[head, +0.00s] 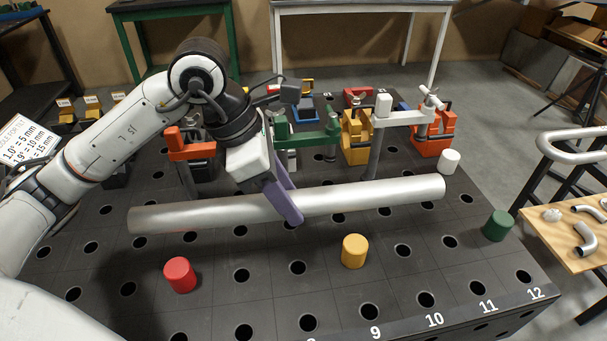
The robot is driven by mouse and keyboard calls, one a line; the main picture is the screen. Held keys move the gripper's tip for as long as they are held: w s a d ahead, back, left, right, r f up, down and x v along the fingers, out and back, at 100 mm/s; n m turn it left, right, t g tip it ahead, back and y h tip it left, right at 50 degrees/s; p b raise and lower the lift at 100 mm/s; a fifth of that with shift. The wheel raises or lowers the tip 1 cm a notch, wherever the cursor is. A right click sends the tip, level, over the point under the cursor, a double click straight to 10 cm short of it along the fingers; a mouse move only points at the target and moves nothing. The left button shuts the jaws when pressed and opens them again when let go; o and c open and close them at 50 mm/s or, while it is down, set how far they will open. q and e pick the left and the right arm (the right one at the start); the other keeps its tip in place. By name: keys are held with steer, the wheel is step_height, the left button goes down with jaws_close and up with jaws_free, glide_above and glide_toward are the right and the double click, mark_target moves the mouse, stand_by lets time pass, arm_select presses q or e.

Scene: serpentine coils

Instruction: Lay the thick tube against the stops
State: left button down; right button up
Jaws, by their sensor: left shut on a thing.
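The thick silver tube (370,195) lies lengthwise across the black perforated table in the head view, its right end a little higher in the picture. My left gripper (288,205), with purple fingers, is shut on the tube near its middle. I cannot tell whether the tube touches the table. Coloured cylindrical pegs stand on the table: red (180,275), yellow (354,251) and green (497,226) in front of the tube, and white (449,161) beyond its right end. Which of these are the stops is not clear. My right gripper is not in view.
Clamps stand behind the tube: orange (190,150), green (305,138), yellow (356,140), white (400,115) and another orange (433,138). The black table (250,315) has round holes and numbers along its front edge. A wooden side table (565,235) with bent pipes stands at right.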

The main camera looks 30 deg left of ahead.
arm_select(q)
steer(key=shift+w, duration=0.2)
steer(key=shift+s+f+b, duration=0.2)
steer(key=shift+f+b, duration=0.3)
step_height(320, 180, down, 2)
steer(key=shift+f+b, duration=0.15)
steer(key=shift+b, duration=0.65)
steer(key=shift+f+b, duration=0.3)
steer(key=shift+f, duration=0.2)
steer(key=shift+f, duration=0.1)
steer(key=shift+s+a, duration=0.1)
steer(key=shift+f+b, duration=0.1)
steer(key=shift+b, duration=0.3)
steer(key=shift+f+b, duration=1.1)
steer(key=shift+f, duration=0.05)
